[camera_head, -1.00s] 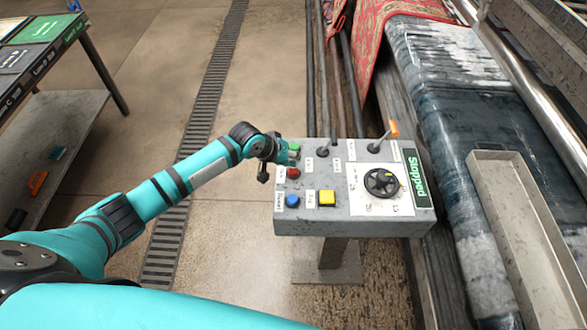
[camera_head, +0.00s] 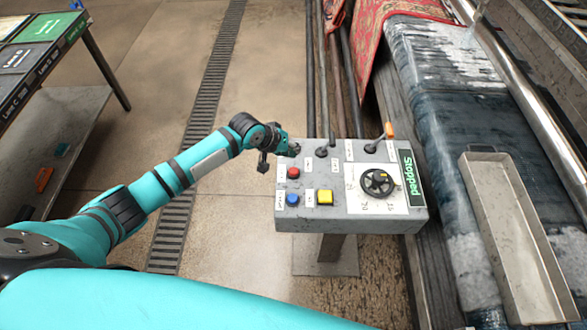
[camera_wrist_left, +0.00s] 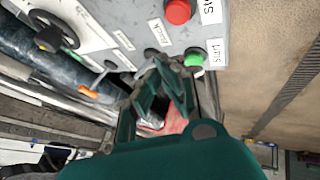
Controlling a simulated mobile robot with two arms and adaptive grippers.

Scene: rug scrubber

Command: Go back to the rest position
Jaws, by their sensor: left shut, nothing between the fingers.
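My left gripper (camera_head: 287,147) is at the upper left corner of the grey control panel (camera_head: 345,218) in the head view and hides the green button there. In the left wrist view my left gripper (camera_wrist_left: 165,80) is shut and empty, with its fingers close to the green button (camera_wrist_left: 195,58). I cannot tell whether they touch it. The panel's sign (camera_head: 412,177) reads "Stopped". My right gripper is not in view.
The panel carries a red button (camera_head: 293,173), a blue button (camera_head: 292,198), a yellow button (camera_head: 325,197), a black dial (camera_head: 378,183) and an orange-tipped lever (camera_head: 389,131). The scrubbing machine (camera_head: 455,120) with a red rug (camera_head: 375,25) is to the right. Open floor lies left.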

